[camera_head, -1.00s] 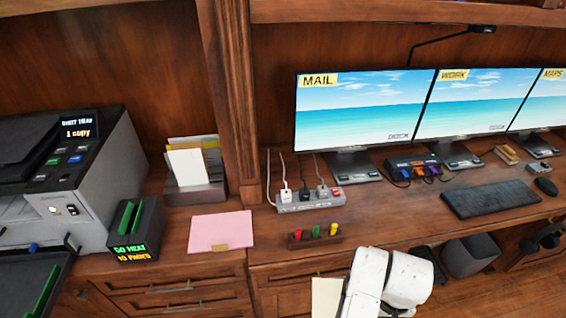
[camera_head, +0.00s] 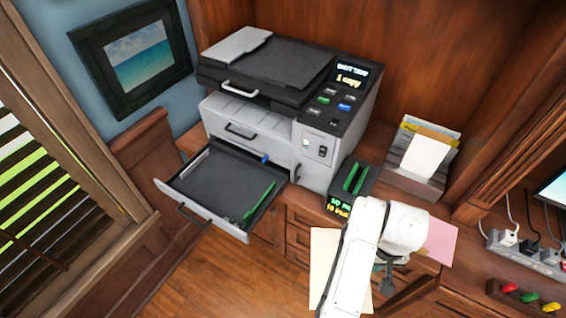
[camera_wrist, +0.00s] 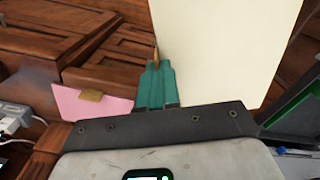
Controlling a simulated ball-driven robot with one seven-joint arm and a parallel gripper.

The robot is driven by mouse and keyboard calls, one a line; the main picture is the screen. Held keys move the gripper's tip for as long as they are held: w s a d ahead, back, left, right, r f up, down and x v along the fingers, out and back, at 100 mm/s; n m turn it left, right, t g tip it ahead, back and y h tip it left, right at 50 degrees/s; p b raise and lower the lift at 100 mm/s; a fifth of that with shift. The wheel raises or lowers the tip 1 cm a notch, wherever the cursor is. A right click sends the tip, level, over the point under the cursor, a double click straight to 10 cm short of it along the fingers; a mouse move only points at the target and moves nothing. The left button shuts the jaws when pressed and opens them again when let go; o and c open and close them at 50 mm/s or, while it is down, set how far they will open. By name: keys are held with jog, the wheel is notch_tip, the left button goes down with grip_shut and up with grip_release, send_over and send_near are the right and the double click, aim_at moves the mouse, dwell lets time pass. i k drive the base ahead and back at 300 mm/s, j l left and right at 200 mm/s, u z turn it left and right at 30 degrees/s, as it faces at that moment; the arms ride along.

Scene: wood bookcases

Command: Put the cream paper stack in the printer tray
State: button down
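The cream paper stack (camera_head: 322,262) hangs in front of the cabinet, partly hidden by my white arm. In the wrist view the cream stack (camera_wrist: 228,50) fills the top middle. My gripper (camera_wrist: 157,68), with teal fingers, appears shut on a small tan tab at the stack's left edge. The fingers are mostly hidden by my arm in the head view. The printer tray (camera_head: 205,190) is pulled out, dark inside and without paper, with a green guide (camera_head: 259,201). The stack is right of and apart from the tray.
The grey printer (camera_head: 265,130) stands behind the tray. A paper holder (camera_head: 418,160) stands behind. Window blinds (camera_head: 45,190) are at left; open floor lies below.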

aim_at(221, 192)
jog(key=i+u, duration=0.15)
jog(key=u, duration=0.25)
jog(key=i+u, duration=0.15)
jog(key=u, duration=0.25)
jog(key=i+u, duration=0.15)
jog(key=u, duration=0.2)
jog(key=i+l+u, duration=0.1)
jog(key=u, duration=0.3)
jog(key=i, duration=0.05)
